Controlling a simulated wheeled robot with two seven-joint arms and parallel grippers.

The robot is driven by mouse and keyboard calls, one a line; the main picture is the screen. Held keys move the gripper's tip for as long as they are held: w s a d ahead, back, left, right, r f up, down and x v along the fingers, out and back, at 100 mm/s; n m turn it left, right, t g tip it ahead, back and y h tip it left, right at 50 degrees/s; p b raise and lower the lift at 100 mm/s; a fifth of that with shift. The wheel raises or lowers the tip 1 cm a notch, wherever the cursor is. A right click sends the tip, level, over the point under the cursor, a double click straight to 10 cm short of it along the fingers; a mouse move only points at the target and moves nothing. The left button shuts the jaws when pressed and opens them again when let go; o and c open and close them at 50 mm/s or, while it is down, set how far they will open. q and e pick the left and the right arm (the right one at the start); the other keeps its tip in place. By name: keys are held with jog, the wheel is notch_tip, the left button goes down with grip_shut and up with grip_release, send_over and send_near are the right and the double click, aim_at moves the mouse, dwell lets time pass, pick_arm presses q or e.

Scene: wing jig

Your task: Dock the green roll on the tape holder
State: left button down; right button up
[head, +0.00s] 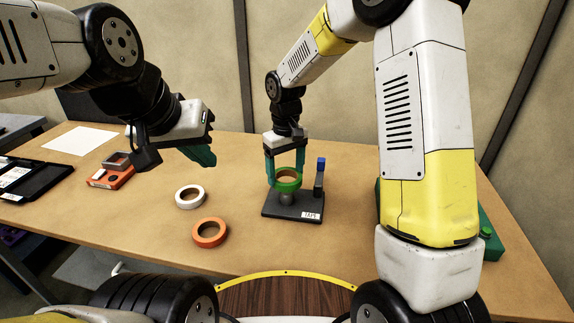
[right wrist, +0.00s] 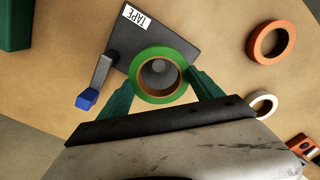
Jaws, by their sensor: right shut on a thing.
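The green roll (head: 289,183) is held between the teal fingers of my right gripper (head: 285,172), over the tape holder (head: 280,205). The holder is a dark plate with a grey post, a side arm with a blue tip and a "TAPE" label. In the right wrist view the green roll (right wrist: 141,64) lies between the fingertips (right wrist: 160,88), with the grey post (right wrist: 160,73) showing inside its ring. I cannot tell whether the roll is above the post's top or around it. My left gripper (head: 200,157) hangs over the table at the left, with its jaw opening unclear.
A white roll (head: 190,197) and an orange roll (head: 209,232) lie flat left of the holder. An orange device (head: 110,177), a black tray (head: 30,180) and a white sheet (head: 79,140) lie further left. A green object (head: 491,235) is at the right behind my arm.

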jog(key=shift+f, duration=2.9)
jog(key=shift+f, duration=0.6)
jog(key=o, duration=1.1)
notch_tip(320, 180, up, 11)
